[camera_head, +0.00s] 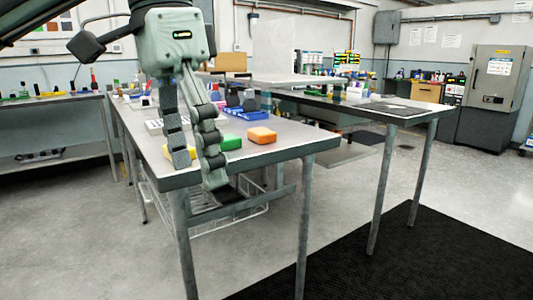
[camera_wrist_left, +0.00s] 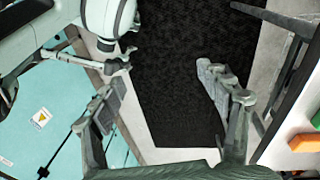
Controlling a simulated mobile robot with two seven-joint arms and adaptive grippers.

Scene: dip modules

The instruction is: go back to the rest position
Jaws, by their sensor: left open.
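My left gripper (camera_head: 197,168) hangs fingers-down in front of the near edge of the grey table (camera_head: 285,154) in the head view. Its two fingers are apart with nothing between them. The left wrist view also shows this gripper (camera_wrist_left: 160,85), with black mat and grey floor behind the open fingers. My teal base fills the lower left of that view. Part of my other arm, with what looks like the right gripper (camera_wrist_left: 116,64), shows at its upper left. That gripper is small there and its jaws are unclear.
On the table are an orange block (camera_head: 262,135), a green block (camera_head: 231,142), a yellow block (camera_head: 177,152), partly hidden by my gripper, and a blue tray (camera_head: 241,113). A black mat (camera_head: 400,260) lies on the floor at right. Another table (camera_head: 405,109) stands behind.

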